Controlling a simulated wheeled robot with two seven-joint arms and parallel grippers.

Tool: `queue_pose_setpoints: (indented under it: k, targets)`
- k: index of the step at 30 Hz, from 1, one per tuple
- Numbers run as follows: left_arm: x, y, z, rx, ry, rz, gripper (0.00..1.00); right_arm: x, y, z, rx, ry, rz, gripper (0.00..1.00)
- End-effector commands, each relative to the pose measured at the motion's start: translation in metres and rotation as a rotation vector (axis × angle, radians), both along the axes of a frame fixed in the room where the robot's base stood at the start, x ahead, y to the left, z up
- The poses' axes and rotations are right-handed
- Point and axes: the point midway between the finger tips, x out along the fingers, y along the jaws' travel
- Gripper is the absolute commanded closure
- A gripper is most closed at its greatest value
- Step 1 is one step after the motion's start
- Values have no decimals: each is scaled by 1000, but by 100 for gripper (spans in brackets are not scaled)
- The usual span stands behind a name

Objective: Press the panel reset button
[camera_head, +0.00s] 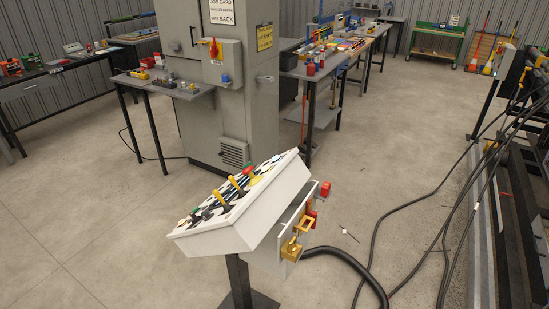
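A white slanted control panel (248,208) stands on a dark post in the middle foreground. Its top face carries yellow levers (222,198), a small red control (248,171), a small green control (196,211) and dark knobs. The labels are too small to read, so I cannot tell which control is the reset button. A grey box on the panel's right side bears a brass-coloured padlock (291,250) and a red part (325,189). Neither of my grippers shows in the head view.
A grey cabinet (228,120) with a switch box stands behind the panel. Workbenches with tools line the back and left (40,78). Black cables (430,205) cross the floor on the right beside a metal frame. The floor left of the panel is clear.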

Motion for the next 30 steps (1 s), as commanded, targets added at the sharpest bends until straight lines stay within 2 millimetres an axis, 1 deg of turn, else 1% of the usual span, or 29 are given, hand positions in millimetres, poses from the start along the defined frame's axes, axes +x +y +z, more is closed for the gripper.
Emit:
queue_pose_setpoints:
  k: [1, 2, 3, 5, 6, 30]
  targets:
    - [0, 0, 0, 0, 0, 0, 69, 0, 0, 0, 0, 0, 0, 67]
    - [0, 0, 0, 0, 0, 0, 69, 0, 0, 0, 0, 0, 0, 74]
    - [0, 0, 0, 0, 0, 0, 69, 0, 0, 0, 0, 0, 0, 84]
    - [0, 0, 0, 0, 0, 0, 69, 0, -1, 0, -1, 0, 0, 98]
    - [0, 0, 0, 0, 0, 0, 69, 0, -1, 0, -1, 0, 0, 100]
    - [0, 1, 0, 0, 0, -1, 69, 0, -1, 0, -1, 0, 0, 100]
